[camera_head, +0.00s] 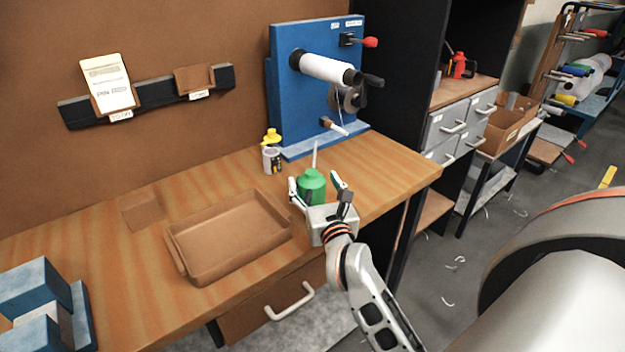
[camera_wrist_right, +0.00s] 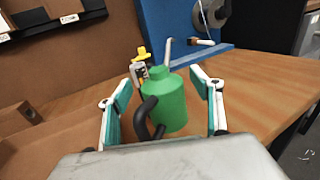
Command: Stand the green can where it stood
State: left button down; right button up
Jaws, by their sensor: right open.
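The green can (camera_head: 312,183) stands upright on the wooden bench near its front edge, with a thin light spout rising behind it. In the right wrist view the green can (camera_wrist_right: 168,100) shows a dark curved handle facing me. My right gripper (camera_head: 318,184) is open, with one finger on each side of the can. In the wrist view (camera_wrist_right: 162,92) gaps show between the fingers and the can. My left gripper is not in view.
An empty brown tray (camera_head: 186,267) lies to the left. A blue winding stand (camera_head: 290,100) is at the back. The bench to the can's right is clear.

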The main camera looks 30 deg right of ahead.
jog(key=b+v, duration=0.1)
jog(key=v, duration=0.8)
jog(key=shift+s, duration=0.1)
jog(key=shift+s+a, duration=0.15)
jog(key=shift+s, duration=0.2)
jog(key=shift+r, duration=0.1)
